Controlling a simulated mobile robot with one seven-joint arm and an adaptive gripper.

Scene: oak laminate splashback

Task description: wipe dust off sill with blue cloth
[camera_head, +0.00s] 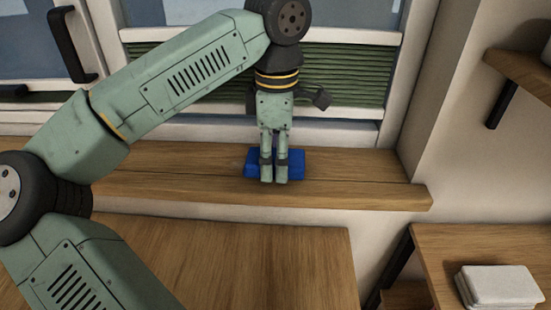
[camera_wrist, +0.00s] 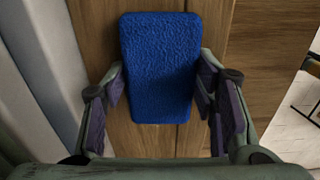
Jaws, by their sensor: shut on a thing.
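The blue cloth (camera_head: 294,160) is a folded, block-like textured pad on the wooden sill (camera_head: 360,183). It also shows in the wrist view (camera_wrist: 160,60), upright in the picture between my fingers. My gripper (camera_head: 273,180) points down over the cloth in the head view and hides its middle. In the wrist view my gripper (camera_wrist: 160,95) has a finger on each side of the cloth, closed on its edges. The sill (camera_wrist: 225,125) lies under the cloth. I cannot make out any dust on the sill.
A window with green slatted blinds (camera_head: 340,72) stands behind the sill. A wooden worktop (camera_head: 250,260) is in front and below. At right are a wall shelf (camera_head: 525,72) and a lower surface with a stack of white pads (camera_head: 500,286). The sill is clear on both sides of the cloth.

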